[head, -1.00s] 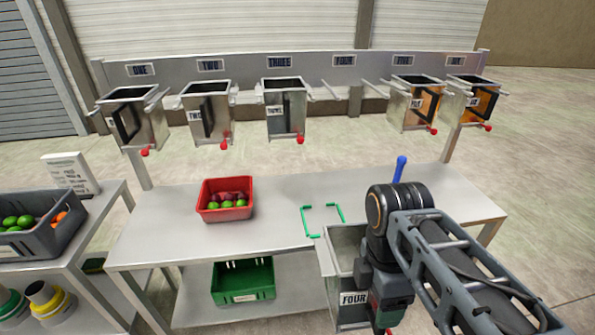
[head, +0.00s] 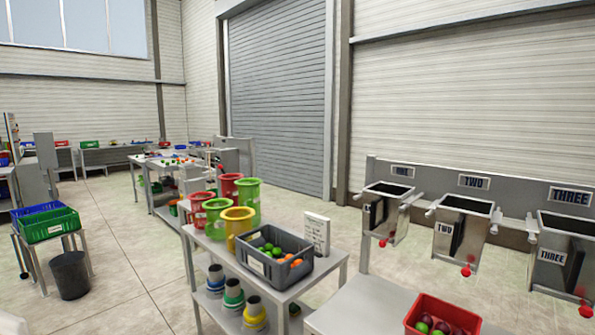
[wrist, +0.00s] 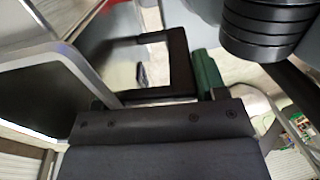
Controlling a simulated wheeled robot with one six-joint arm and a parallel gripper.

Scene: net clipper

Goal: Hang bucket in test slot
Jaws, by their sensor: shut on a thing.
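In the wrist view my gripper (wrist: 155,98) is shut on a grey metal bucket (wrist: 112,68), at its black frame-shaped handle (wrist: 176,62). Only part of the bucket shows, close to the camera. Its number is not readable now; in the earlier head view the bucket in my gripper bears the label FOUR. My gripper and this bucket are outside the current head view. No slot marked as the test slot can be made out in either view.
Buckets ONE (head: 385,212), TWO (head: 462,229) and THREE (head: 563,262) hang on a rail at right. A grey crate of fruit (head: 272,262) stands on a side table among coloured buckets. A red crate (head: 440,316) is at the lower right. Open floor (head: 130,270) lies left.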

